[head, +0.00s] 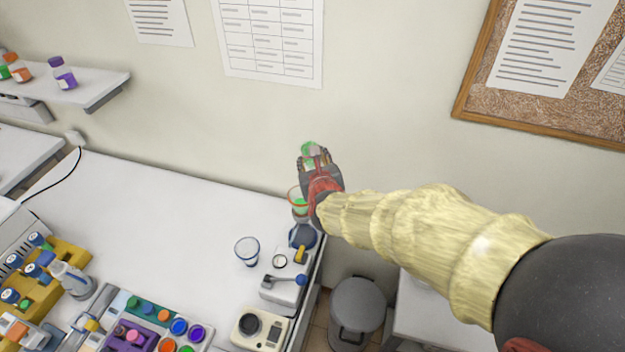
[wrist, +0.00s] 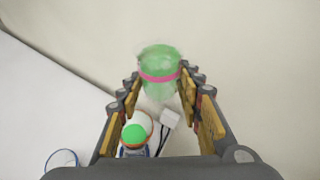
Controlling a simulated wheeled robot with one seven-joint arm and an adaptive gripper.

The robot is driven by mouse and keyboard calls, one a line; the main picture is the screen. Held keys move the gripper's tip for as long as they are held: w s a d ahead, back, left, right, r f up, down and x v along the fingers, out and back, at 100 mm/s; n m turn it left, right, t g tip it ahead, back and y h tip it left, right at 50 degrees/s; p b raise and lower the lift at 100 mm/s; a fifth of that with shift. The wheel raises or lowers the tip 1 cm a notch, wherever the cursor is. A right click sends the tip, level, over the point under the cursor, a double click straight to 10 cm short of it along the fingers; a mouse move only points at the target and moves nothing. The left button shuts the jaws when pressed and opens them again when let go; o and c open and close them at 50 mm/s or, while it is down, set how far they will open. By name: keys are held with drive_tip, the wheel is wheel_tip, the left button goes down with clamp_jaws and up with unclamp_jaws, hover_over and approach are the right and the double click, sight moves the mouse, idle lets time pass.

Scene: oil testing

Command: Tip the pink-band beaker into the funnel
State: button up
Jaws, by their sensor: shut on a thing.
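The pink-band beaker (wrist: 160,80) is clear with green contents. It is held between the fingers of my gripper (wrist: 160,95). In the head view the beaker (head: 309,147) shows only partly above the fingers of my gripper (head: 314,160); its exact tilt is hard to tell. The funnel (head: 296,194) has an orange rim and stands at the back right corner of the white table, just below my gripper in the picture. In the wrist view the funnel (wrist: 146,121) is below and left of the beaker, with green inside it.
An empty blue-rimmed beaker (head: 247,249) stands on the table left of a test device (head: 286,283). A colourful rack (head: 158,318) and a yellow rack (head: 62,262) fill the front left. A grey bin (head: 357,308) stands on the floor to the right. The table's back middle is clear.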

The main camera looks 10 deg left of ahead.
drive_tip(key=shift+f+m+y+b, duration=0.1)
drive_tip(key=shift+m+y+b, duration=0.3)
drive_tip(key=shift+b, duration=2.25)
drive_tip(key=shift+g, duration=0.3)
